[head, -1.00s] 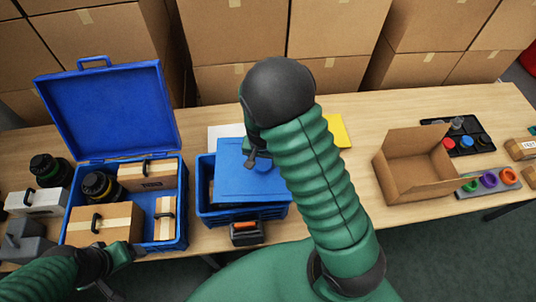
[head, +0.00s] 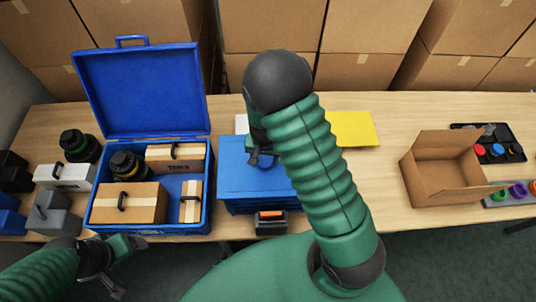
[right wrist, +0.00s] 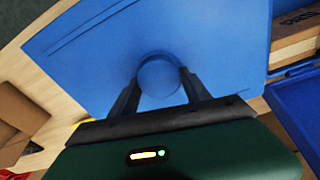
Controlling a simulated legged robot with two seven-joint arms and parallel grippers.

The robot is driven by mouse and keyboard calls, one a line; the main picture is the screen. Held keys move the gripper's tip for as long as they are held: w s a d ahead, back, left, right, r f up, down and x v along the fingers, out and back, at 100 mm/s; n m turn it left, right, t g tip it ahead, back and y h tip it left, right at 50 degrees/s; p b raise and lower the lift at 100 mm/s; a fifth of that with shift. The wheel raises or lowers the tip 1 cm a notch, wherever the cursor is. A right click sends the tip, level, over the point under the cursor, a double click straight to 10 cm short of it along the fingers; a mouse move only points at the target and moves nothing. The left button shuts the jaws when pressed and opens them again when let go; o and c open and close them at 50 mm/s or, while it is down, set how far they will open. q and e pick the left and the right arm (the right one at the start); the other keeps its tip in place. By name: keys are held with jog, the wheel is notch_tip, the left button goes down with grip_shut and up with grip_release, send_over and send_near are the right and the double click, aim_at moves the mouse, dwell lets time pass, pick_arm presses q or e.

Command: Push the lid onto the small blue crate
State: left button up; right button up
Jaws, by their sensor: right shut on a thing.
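The small blue crate (head: 240,209) stands near the table's front edge. Its blue lid (head: 238,181) lies flat over its top and hides the inside. I cannot tell whether the lid is fully seated. My right gripper (head: 262,160) is over the lid, partly hidden by its own arm. In the right wrist view, its fingers are shut on the round blue knob (right wrist: 158,76) in the middle of the lid (right wrist: 205,35). My left gripper (head: 124,268) is open and empty, in front of the table below the big blue case.
The open big blue case (head: 208,190) with several cardboard boxes stands close to the left. Black-lidded jars (head: 78,147) are at the left. A yellow sheet (head: 352,128) lies behind, and an open cardboard box (head: 440,175) stands right.

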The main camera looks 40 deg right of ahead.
jog(key=shift+a+f, duration=0.1)
jog(key=shift+d, duration=0.25)
jog(key=d, duration=0.2)
jog(key=shift+d+f, duration=0.3)
jog(key=shift+a, duration=0.2)
jog(key=shift+a+r+p, duration=0.2)
jog(key=shift+a, duration=0.6)
jog(key=shift+a+r+p, duration=0.15)
jog(key=shift+a, duration=0.6)
jog(key=shift+d+f, duration=0.3)
jog(key=shift+d, duration=0.5)
jog(key=shift+s+a+f, duration=0.1)
jog(key=shift+f, duration=0.05)
jog(key=shift+a+f+b, duration=0.25)
jog(key=shift+b, duration=0.25)
jog(key=shift+d+f, duration=0.1)
jog(key=shift+d, duration=0.4)
jog(key=shift+f, duration=0.25)
pick_arm(q)
jog(key=shift+s+d+f+b, duration=0.1)
jog(key=shift+d+f+b, duration=0.2)
jog(key=shift+d+f, duration=0.2)
pick_arm(e)
jog(key=shift+a+f, duration=0.1)
jog(key=shift+a, duration=0.05)
pick_arm(q)
jog(key=shift+d, duration=0.2)
pick_arm(e)
jog(key=shift+d+f, duration=0.1)
jog(key=shift+d, duration=0.1)
